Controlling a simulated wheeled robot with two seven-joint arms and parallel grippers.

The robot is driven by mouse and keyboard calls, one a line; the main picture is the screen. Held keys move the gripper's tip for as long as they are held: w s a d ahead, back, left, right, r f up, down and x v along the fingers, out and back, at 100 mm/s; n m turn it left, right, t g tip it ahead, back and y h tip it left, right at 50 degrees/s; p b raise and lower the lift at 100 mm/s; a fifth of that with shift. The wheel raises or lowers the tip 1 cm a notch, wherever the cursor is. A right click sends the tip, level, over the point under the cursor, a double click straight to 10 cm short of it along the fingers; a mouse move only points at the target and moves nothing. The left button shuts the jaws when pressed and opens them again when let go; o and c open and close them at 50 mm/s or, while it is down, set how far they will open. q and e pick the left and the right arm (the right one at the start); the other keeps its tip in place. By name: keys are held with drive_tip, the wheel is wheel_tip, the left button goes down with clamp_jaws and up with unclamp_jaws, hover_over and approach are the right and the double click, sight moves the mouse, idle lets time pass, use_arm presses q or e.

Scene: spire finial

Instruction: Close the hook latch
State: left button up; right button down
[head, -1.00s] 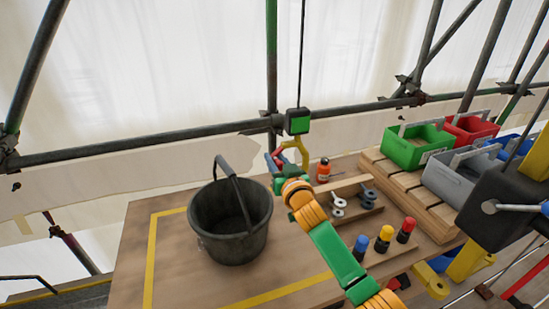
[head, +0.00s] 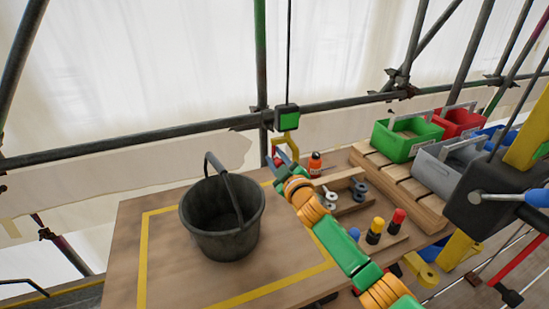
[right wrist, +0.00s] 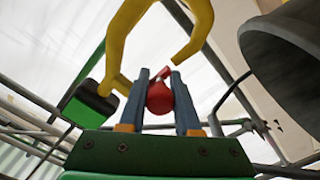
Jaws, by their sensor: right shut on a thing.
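A yellow hook (head: 287,145) hangs under a green and black block (head: 286,118) on a cable, above the back of the bench. In the right wrist view the hook (right wrist: 123,40) curves over the top, its bent end (right wrist: 196,45) to the right. My right gripper (head: 278,162) is just below the hook. Its two blue fingers (right wrist: 160,95) are shut on a red latch part (right wrist: 160,98) with a rounded body and a small tab on top. Whether the latch meets the hook's tip cannot be told. My left gripper is not in view.
A black bucket (head: 226,240) stands on the wooden bench (head: 130,235), left of my right arm. An orange bottle (head: 315,165), shackles and coloured-cap bottles (head: 375,230) are close on the right. Green (head: 400,145) and grey bins stand further right. Scaffold tubes cross behind.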

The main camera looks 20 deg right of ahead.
drive_tip(key=shift+r+n, duration=0.1)
drive_tip(key=shift+n, duration=0.5)
drive_tip(key=c, duration=0.6)
unclamp_jaws()
drive_tip(key=s, duration=0.7)
drive_tip(key=shift+d, duration=0.1)
